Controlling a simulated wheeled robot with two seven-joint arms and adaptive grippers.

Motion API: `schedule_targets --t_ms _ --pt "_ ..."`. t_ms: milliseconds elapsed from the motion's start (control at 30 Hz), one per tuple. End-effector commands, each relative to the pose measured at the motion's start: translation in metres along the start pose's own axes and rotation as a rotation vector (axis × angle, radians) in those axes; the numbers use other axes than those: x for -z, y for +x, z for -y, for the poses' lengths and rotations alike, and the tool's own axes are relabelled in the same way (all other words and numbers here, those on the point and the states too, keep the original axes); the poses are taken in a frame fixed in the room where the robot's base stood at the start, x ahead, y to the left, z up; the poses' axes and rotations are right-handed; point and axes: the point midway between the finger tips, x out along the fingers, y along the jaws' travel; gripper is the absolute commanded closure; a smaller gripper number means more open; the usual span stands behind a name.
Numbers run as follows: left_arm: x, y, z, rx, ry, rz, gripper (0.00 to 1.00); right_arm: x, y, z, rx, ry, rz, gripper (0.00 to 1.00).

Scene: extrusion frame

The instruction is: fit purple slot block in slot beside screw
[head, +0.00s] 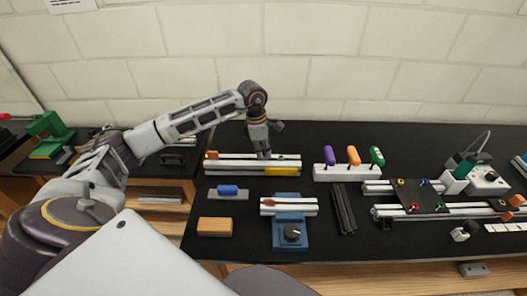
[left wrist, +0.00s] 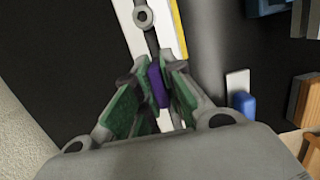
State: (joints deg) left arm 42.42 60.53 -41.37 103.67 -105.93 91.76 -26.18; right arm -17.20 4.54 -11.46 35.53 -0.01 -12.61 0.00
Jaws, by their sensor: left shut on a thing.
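My left gripper (head: 263,155) is down at the back extrusion rail (head: 232,164) in the head view. In the left wrist view, the green-padded fingers of my left gripper (left wrist: 155,88) are shut on the purple slot block (left wrist: 158,87). The block lies over the line of the rail's dark slot; whether it sits in the slot or just above it I cannot tell. A round grey screw (left wrist: 141,17) sits in the slot of the rail (left wrist: 172,35), a short way along from the block. The block is hidden in the head view. My right gripper is out of view.
A yellow strip (head: 279,171) lies along the rail's front. In front are a blue-handled tool (head: 228,190), an orange block (head: 214,226) and a blue fixture (head: 289,236). To the right, a white holder (head: 345,173) carries coloured-handled tools. Dark bars (head: 344,209) lie nearby.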

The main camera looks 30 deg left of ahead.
Motion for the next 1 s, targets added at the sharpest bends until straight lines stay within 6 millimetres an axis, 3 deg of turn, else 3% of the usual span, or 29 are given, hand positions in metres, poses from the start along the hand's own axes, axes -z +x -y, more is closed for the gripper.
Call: schedule_targets --t_ms 933,967,1000 --pt "0.002 0.015 0.000 0.000 0.000 0.000 1.00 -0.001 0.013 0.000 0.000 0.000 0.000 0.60" --pt "0.002 0.014 0.000 0.000 0.000 0.000 0.85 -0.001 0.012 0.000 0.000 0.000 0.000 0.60" --pt "0.002 0.014 0.000 0.000 0.000 -0.001 0.80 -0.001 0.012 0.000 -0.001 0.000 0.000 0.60"
